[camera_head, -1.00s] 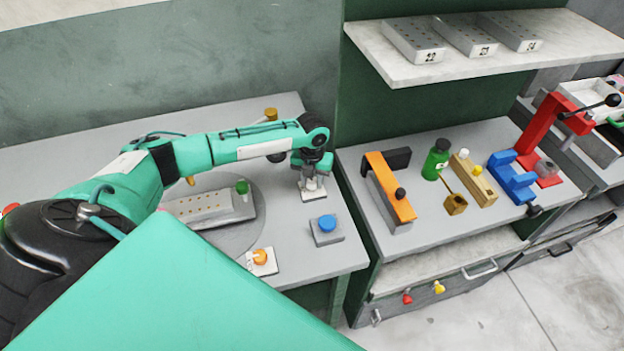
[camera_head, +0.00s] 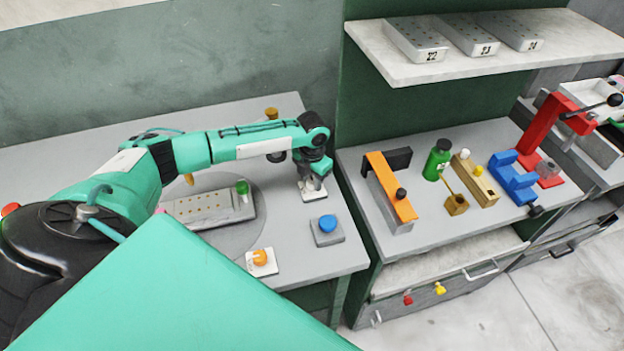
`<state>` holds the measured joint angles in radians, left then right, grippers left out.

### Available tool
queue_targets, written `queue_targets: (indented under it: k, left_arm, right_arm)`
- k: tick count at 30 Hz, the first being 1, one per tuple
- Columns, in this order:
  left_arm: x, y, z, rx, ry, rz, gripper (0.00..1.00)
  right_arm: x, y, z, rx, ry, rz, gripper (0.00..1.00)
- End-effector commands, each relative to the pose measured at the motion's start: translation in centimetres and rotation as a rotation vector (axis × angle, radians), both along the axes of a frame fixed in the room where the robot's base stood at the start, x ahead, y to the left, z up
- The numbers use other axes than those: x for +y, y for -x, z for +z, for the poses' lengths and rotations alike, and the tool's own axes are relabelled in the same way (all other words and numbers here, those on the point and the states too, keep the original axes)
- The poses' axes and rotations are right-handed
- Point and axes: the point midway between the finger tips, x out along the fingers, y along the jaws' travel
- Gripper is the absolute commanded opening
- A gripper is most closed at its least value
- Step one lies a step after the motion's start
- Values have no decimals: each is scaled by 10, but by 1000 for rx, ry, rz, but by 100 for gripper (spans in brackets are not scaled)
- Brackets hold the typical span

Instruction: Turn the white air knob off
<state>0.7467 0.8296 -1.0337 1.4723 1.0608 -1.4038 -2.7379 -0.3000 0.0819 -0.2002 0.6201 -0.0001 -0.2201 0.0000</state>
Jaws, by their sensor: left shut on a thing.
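My left gripper (camera_head: 313,186) points down at a small white plate (camera_head: 314,196) on the left table, near its right edge. It is shut on the white air knob there. The fingers hide the knob, so I cannot see which way it is turned. My right gripper is not in view.
A blue button (camera_head: 327,223) on a grey block and an orange knob (camera_head: 261,257) on a white plate stand nearer the front. A grey mould (camera_head: 205,209) with a green knob (camera_head: 242,187) lies on the round disc to the left. A green bottle (camera_head: 437,160) stands on the right table.

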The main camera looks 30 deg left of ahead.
Motion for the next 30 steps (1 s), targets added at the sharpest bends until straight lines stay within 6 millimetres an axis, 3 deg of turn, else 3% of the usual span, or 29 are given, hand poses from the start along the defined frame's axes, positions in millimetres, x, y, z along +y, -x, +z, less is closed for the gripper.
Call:
queue_targets:
  k: [8,9,12,23,30]
  left_arm:
    - [0,0,1,-1,0,-1,9]
    - [0,0,1,-1,0,-1,38]
    - [0,0,1,-1,0,-1,54]
    - [0,-1,5,-1,-1,1,54]
    - [0,-2,47,-7,0,-1,54]
  right_arm:
    - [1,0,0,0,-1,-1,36]
    - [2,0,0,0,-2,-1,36]
    - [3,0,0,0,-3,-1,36]
    - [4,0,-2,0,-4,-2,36]
    - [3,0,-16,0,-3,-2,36]
